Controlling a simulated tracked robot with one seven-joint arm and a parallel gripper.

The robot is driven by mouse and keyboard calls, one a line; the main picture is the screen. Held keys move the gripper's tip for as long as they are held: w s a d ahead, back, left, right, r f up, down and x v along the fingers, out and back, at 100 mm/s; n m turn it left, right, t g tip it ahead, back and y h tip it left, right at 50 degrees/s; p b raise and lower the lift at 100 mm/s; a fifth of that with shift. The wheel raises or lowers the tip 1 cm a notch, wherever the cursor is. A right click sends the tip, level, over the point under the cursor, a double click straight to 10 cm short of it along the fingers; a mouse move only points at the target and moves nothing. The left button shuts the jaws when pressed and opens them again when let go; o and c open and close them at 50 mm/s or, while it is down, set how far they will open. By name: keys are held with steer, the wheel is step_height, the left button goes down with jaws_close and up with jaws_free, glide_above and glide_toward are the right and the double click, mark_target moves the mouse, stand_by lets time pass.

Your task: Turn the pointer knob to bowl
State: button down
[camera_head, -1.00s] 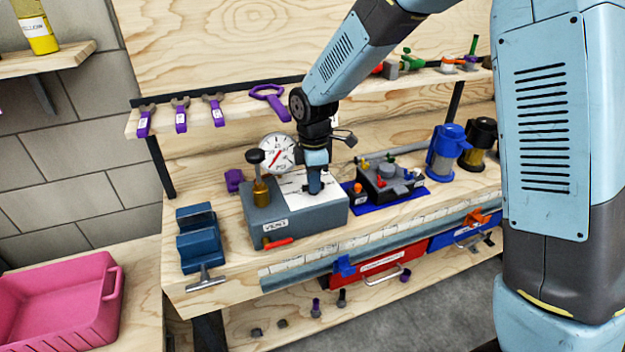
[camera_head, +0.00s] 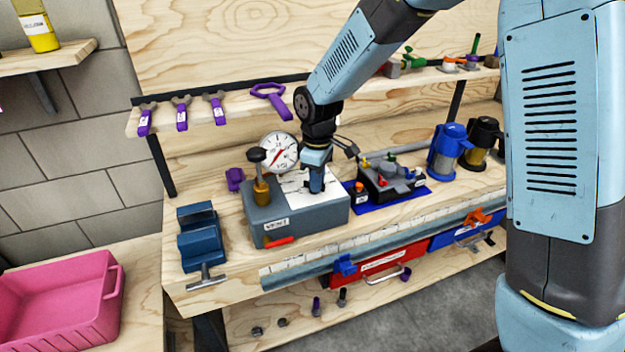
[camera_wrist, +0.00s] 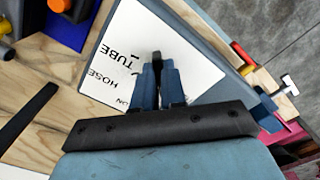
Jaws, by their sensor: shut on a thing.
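The grey box (camera_head: 312,218) stands on the workbench with a white label plate (camera_head: 292,180) on its top. In the wrist view, the plate (camera_wrist: 115,50) carries the words HOSE and TUBE and a partly hidden word ending in ON; BOWL cannot be read. My gripper (camera_head: 316,190) points down onto the plate. In the wrist view, my gripper (camera_wrist: 157,75) has its blue fingers shut on the small dark pointer knob (camera_wrist: 157,57). The fingers hide most of the knob, and which word it points at cannot be told.
A blue vise (camera_head: 199,238) is left, a blue tray (camera_head: 410,195) with fittings right.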

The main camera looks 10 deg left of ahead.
steer(key=shift+s+d+f+m, duration=0.1)
steer(key=shift+s+d+m, duration=0.1)
steer(key=shift+m, duration=0.4)
steer(key=shift+a, duration=0.1)
steer(key=c, duration=1.2)
jaws_free()
step_height(320, 180, up, 14)
steer(key=shift+w+f, duration=0.1)
